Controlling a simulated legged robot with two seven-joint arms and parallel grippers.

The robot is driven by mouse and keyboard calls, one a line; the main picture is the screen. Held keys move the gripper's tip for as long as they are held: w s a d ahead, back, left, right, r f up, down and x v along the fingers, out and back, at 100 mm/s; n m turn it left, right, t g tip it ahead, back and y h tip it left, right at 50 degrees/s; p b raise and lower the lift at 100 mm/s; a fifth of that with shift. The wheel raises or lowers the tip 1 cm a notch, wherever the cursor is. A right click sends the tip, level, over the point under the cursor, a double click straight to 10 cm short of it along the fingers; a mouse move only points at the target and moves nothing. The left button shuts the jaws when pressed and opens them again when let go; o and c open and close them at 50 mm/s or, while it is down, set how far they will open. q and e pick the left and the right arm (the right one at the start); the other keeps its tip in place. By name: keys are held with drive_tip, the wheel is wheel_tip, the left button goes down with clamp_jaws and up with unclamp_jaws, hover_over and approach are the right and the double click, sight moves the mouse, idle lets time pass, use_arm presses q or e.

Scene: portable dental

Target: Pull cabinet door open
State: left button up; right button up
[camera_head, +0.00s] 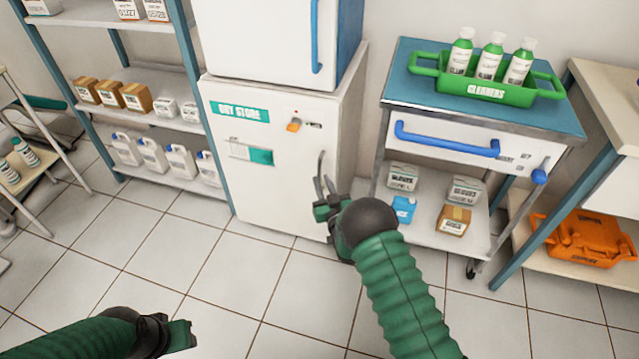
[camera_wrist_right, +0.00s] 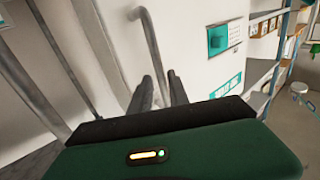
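The white cabinet (camera_head: 270,185) labelled "DRY STORE" stands against the wall, and its door looks closed. Its grey vertical bar handle (camera_head: 320,167) is near the door's right edge. It also shows in the right wrist view as a bent bar (camera_wrist_right: 152,42). My right gripper (camera_head: 324,184) is at the lower part of the handle. In the wrist view its fingers (camera_wrist_right: 160,84) are apart, with the handle's bar running down between them; whether they touch it I cannot tell. My left gripper (camera_head: 190,334) is low at the left, away from the cabinet; its fingers are unclear.
A blue-topped cart (camera_head: 420,85) with a green bottle tray (camera_head: 490,92) stands close to the cabinet's right. A shelf rack (camera_head: 125,80) with boxes and jugs is at the left. An orange case (camera_head: 585,240) sits far right. The tiled floor before the cabinet is clear.

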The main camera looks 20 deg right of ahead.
sight(320, 178)
drive_tip(key=shift+w+b, duration=0.4)
drive_tip(key=shift+w, duration=1.15)
drive_tip(key=shift+c, duration=0.3)
clamp_jaws()
